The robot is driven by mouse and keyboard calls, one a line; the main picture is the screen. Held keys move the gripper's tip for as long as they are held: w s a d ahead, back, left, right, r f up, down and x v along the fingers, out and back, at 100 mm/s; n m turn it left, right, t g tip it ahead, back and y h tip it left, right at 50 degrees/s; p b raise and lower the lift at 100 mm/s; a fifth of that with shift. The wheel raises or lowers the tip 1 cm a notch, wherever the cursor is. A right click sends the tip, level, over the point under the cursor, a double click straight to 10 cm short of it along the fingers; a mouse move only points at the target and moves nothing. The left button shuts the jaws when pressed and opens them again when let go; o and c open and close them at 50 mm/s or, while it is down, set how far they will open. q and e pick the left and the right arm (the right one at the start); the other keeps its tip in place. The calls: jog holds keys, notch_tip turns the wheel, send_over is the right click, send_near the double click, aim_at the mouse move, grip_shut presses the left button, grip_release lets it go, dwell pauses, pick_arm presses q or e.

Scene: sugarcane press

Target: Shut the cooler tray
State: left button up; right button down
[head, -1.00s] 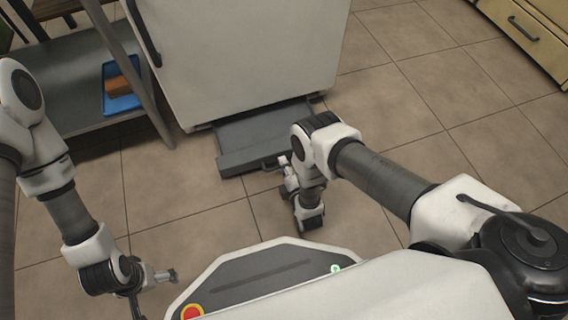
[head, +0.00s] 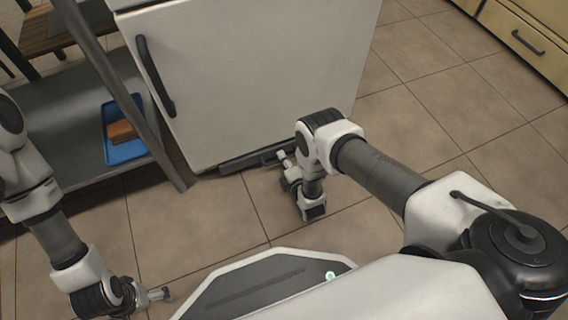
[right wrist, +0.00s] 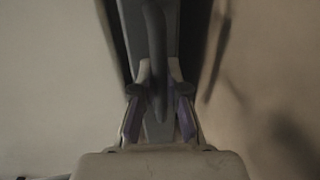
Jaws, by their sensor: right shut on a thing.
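The cooler (head: 250,75) is a white box with a dark door handle at its left. Its grey tray (head: 236,165) sits low at the bottom front, with only a narrow front strip showing outside the body. My right gripper (head: 284,157) is at the tray front. In the right wrist view my right gripper (right wrist: 159,100) is shut on the dark tray handle (right wrist: 156,50), which runs between the fingers. My left gripper (head: 163,294) is low at the left, away from the cooler; its fingertips look apart and empty.
A metal shelf (head: 60,110) stands left of the cooler, its leg close to the cooler's corner. It holds a blue tray (head: 124,150) with a brown block (head: 121,131). Yellowish drawers (head: 525,45) are at the far right. The tiled floor right of the cooler is clear.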

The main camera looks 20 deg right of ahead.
pick_arm(q)
jog(key=shift+w+f, duration=0.1)
jog(key=shift+w, duration=0.3)
pick_arm(e)
jog(key=shift+x, duration=0.8)
jog(key=shift+d+r, duration=0.1)
jog(key=shift+r, duration=0.15)
jog(key=c, duration=1.2)
grip_release()
jog(key=shift+w+f, duration=0.1)
jog(key=v, duration=1.2)
